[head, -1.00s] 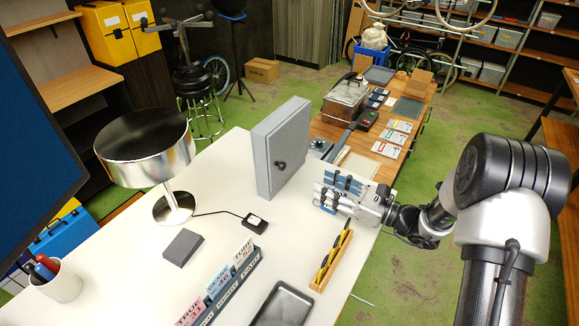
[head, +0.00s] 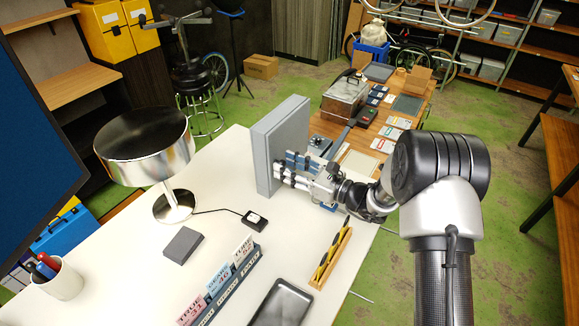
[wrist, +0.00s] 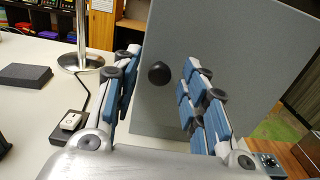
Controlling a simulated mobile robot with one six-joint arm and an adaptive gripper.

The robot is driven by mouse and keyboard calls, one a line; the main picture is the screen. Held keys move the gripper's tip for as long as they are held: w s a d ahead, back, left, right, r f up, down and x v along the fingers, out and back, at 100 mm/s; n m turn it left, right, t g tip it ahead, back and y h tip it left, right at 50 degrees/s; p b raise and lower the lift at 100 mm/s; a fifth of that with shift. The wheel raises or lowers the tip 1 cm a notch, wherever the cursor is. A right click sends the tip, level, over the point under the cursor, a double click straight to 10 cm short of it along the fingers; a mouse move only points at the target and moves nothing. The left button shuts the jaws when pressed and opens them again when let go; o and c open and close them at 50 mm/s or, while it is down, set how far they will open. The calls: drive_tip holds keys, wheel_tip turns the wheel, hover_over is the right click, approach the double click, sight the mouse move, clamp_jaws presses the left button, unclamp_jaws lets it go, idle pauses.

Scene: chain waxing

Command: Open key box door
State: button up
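The grey key box (head: 270,137) stands upright on the white table, its door shut as far as I can see. In the wrist view the flat grey door (wrist: 225,55) fills the middle and right, with a round black knob (wrist: 159,73) on it. My gripper (head: 280,168) is in front of the door and hides the knob in the head view. In the wrist view my gripper (wrist: 155,95) is open, with blue-padded fingers on either side of the knob and a gap to it. The fingers do not appear to touch the knob.
A chrome lamp (head: 145,150) stands left of the box, its cord running to a small black switch (head: 255,219). A grey block (head: 183,245), a sign rack (head: 232,283) and a wooden tray (head: 331,258) lie nearer. A workbench (head: 361,162) stands behind.

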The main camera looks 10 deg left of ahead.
clamp_jaws()
idle(0.3)
idle(0.3)
